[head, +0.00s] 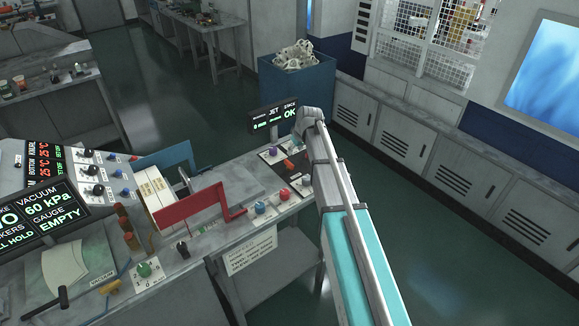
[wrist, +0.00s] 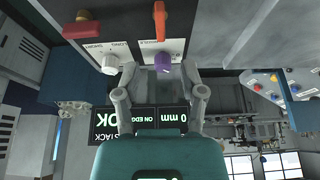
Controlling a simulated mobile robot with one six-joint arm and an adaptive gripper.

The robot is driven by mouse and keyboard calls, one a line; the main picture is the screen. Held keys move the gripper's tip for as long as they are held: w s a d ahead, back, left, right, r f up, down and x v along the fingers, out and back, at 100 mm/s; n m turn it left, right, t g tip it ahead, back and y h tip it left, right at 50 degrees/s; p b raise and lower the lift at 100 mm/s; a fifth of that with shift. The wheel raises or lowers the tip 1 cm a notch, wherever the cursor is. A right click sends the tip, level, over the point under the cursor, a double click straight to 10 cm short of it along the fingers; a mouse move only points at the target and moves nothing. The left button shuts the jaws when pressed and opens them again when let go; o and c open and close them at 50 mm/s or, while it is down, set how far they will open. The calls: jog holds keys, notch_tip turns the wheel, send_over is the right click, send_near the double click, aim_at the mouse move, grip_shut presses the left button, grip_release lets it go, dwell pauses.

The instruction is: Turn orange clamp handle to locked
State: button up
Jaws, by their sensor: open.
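An orange handle (head: 289,164) sits on a dark plate on the right part of the bench; in the wrist view an orange handle (wrist: 160,20) stands at the top, beyond a purple knob (wrist: 162,62). I cannot read from its label whether it is locked. My gripper (wrist: 160,74) is open and empty, its two grey fingers spread either side of the purple knob in the picture, apart from the orange handle. In the head view the gripper is largely hidden by my arm.
The purple knob (head: 273,151), a red knob (head: 284,195) and a blue knob (head: 260,208) are close by. A white knob (wrist: 110,64) stands left of the purple one. A small display (head: 273,115) rises behind. A red bar (head: 190,206) crosses the bench to the left.

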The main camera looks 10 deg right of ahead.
aim_at(289, 162)
jog(key=shift+b+x, duration=4.15)
jog(key=shift+x, duration=0.65)
grip_shut()
